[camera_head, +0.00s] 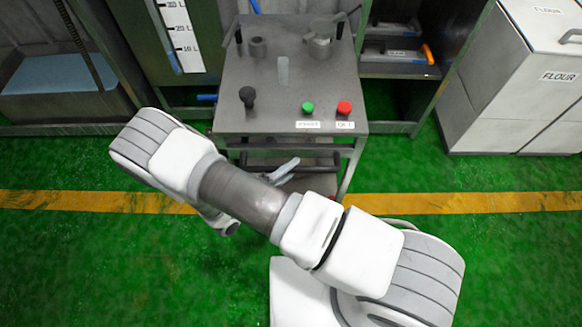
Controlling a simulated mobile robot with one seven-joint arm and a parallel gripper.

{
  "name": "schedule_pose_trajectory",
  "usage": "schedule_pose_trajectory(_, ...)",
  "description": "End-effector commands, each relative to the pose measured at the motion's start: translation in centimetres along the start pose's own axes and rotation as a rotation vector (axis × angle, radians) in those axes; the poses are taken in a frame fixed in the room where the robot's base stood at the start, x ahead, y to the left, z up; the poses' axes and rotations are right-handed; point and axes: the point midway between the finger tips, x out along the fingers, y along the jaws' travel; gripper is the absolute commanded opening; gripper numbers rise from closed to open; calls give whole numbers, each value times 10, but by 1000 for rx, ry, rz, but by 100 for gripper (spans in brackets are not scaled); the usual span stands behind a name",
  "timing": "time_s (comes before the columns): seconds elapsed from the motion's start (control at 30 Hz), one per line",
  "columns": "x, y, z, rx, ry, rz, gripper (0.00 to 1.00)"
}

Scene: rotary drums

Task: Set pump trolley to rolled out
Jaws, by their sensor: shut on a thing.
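The pump trolley appears to be the low unit under the steel control stand, but it is mostly hidden by the stand and my arm. A dark horizontal bar (315,162), apparently its handle, shows below the stand's top. My gripper (289,168) is partly hidden behind my arm. Its light grey fingers show at this bar, left of its middle, and it is shut on it.
The steel control stand (270,88) carries a black knob (247,97), a green button (308,107) and a red button (344,107). A shelf unit (400,72) and white flour bins (530,85) stand right. Green floor (500,250) with a yellow stripe (480,203) is clear in front.

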Motion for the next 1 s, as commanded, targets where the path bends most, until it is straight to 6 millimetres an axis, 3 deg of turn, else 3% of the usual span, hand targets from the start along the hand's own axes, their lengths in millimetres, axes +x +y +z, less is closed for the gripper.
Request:
schedule_pose_trajectory(0.1,-2,1,2,1,-4,3,0)
schedule_pose_trajectory(0.13,-2,1,2,1,-4,3,33)
schedule_pose_trajectory(0.27,-1,0,1,1,-3,2,56)
schedule_pose_trajectory(0.67,-7,0,1,1,-2,1,57)
schedule_pose_trajectory(0.77,-20,-1,1,0,-4,1,57)
schedule_pose_trajectory(1.0,-77,-1,1,2,-6,2,57)
